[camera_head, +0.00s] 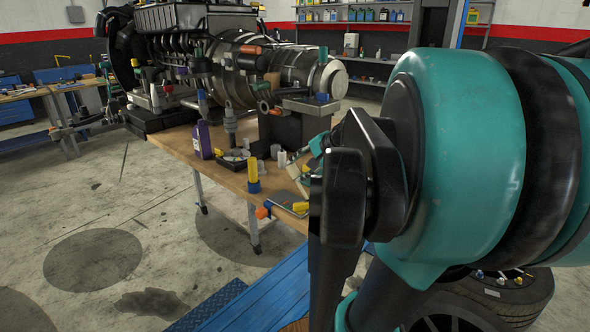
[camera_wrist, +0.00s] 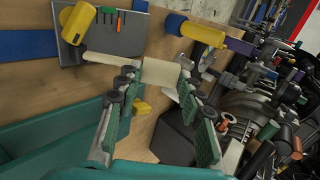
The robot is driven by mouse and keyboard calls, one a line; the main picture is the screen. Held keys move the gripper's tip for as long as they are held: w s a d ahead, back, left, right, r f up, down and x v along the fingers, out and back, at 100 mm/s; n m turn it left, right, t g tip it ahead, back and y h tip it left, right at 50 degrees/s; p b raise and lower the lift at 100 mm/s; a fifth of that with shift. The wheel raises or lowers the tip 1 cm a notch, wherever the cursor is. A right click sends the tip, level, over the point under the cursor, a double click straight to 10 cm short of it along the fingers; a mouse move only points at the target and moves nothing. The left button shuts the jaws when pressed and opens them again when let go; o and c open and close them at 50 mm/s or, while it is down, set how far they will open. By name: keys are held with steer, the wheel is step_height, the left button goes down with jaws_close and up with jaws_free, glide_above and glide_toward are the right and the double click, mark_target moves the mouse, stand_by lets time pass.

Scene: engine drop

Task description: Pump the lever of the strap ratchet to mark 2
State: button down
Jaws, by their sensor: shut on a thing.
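In the wrist view my gripper (camera_wrist: 160,76) has its two fingers on either side of a cream block-like grip (camera_wrist: 160,73) and is shut on it. A cream rod (camera_wrist: 106,59) runs from the left towards this grip; I take it as the ratchet's lever, though the fingertip hides the join. Beside it is a grey plate (camera_wrist: 118,42) with a yellow part and small green, red and dark marks. I cannot read which is mark 2. In the head view the cream lever (camera_head: 297,174) shows near the plate, and my arm hides most of the gripper.
A yellow-and-blue cylinder (camera_wrist: 195,31) stands close to the right fingertip. The large engine (camera_head: 235,60) and loose parts crowd the wooden table (camera_head: 185,147). A purple bottle (camera_head: 203,139) stands on it.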

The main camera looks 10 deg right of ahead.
steer(key=shift+s+d+r, duration=0.1)
steer(key=shift+s+d, duration=0.05)
steer(key=shift+s, duration=0.1)
stand_by(0.4)
steer(key=c, duration=1)
jaws_free()
steer(key=shift+o, duration=0.2)
steer(key=v, duration=1.2)
steer(key=shift+s+f, duration=0.2)
steer(key=shift+f, duration=0.05)
steer(key=shift+d, duration=0.15)
steer(key=shift+c, duration=0.4)
